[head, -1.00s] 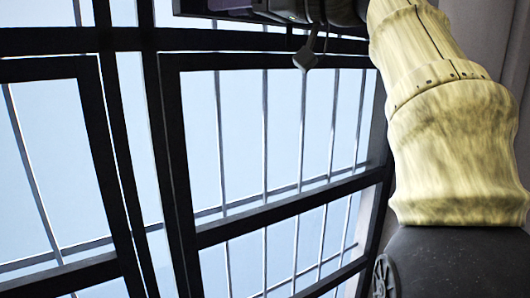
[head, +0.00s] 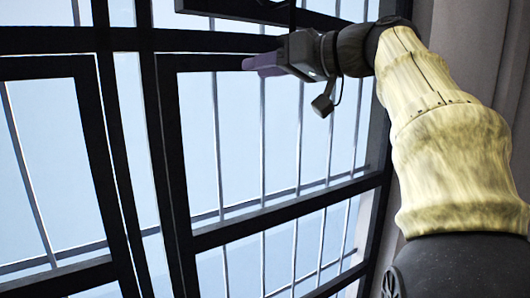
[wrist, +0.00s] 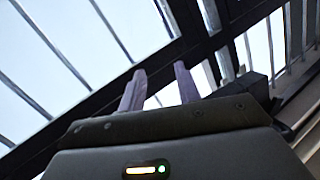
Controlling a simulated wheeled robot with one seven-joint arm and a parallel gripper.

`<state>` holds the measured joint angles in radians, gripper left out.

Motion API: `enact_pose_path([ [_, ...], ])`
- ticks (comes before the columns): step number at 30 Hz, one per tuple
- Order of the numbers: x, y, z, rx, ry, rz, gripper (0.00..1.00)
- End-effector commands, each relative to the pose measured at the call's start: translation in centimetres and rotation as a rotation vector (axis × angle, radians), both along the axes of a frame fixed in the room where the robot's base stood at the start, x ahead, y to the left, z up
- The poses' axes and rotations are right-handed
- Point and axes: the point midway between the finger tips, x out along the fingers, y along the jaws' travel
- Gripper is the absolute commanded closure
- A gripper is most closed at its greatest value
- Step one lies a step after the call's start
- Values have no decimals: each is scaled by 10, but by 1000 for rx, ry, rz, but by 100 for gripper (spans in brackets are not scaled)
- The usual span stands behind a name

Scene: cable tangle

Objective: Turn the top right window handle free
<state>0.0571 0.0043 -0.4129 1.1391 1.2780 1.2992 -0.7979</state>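I cannot make out a window handle in either view. The top right window (head: 250,10) shows only its dark lower frame at the top of the head view. My gripper (head: 256,62) has purple fingers pointing left, in front of the dark crossbar below that frame. The wrist view shows my gripper (wrist: 157,72) with its two fingers apart and nothing between them. Dark window bars and bright panes lie beyond the fingertips; contact with the frame cannot be told.
A lower right window (head: 175,150) with a dark frame fills the middle, thin grey bars (head: 262,140) behind its glass. Another framed window (head: 90,130) is on the left. A grey curtain or wall (head: 465,50) stands close on the right.

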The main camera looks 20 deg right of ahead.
Motion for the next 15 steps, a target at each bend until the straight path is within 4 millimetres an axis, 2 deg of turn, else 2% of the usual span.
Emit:
enact_pose_path([
  [15,30,-9,-77,28,196,-99,67],
])
